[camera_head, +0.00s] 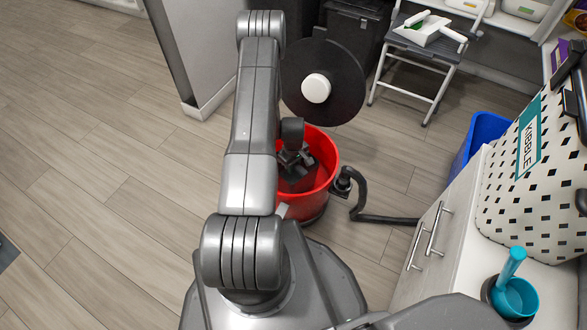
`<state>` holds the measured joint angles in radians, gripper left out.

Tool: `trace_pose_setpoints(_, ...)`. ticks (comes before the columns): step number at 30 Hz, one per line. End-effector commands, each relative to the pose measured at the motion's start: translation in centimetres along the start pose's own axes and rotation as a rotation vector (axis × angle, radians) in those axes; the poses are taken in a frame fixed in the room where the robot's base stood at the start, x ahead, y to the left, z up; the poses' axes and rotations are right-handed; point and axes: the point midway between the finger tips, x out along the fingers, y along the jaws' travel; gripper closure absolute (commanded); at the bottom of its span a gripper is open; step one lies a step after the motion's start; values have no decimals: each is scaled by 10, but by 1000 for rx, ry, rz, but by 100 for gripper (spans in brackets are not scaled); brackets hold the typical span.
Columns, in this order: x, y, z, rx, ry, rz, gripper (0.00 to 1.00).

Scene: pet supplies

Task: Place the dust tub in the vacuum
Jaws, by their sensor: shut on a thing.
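The dust tub looks to be the red round open tub (325,150). It is upright beyond my arm, and its left side is hidden by the arm. My dark gripper (297,163) reaches down inside its mouth and is shut; the exact contact is hidden. The vacuum shows as a dark round lid (345,92) with a white knob, raised behind the tub, a dark base (317,217) below the tub and a black hose (362,205) at its right. I cannot tell whether the tub rests fully in the base.
A white cabinet (450,225) on the right bears a patterned kibble bag (530,190) and a teal scoop (511,265). A grey partition (195,45) is at the back left. The wooden floor at left is clear.

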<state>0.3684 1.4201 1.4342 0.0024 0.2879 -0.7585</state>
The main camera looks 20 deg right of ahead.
Motion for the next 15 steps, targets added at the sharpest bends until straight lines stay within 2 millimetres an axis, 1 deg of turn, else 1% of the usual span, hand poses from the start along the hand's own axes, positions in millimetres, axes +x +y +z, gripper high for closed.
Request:
trace_pose_setpoints(1, 8, 0, 0, 0, 0, 0, 100)
trace_pose_setpoints(2, 9, 0, 0, 0, 1, 1, 100)
trace_pose_setpoints(8, 8, 0, 0, 0, 1, 1, 100)
trace_pose_setpoints(13, 13, 0, 0, 0, 1, 1, 100)
trace_pose_setpoints(14, 11, 0, 0, 0, 1, 1, 72)
trace_pose_setpoints(15, 11, 0, 0, 0, 1, 1, 65)
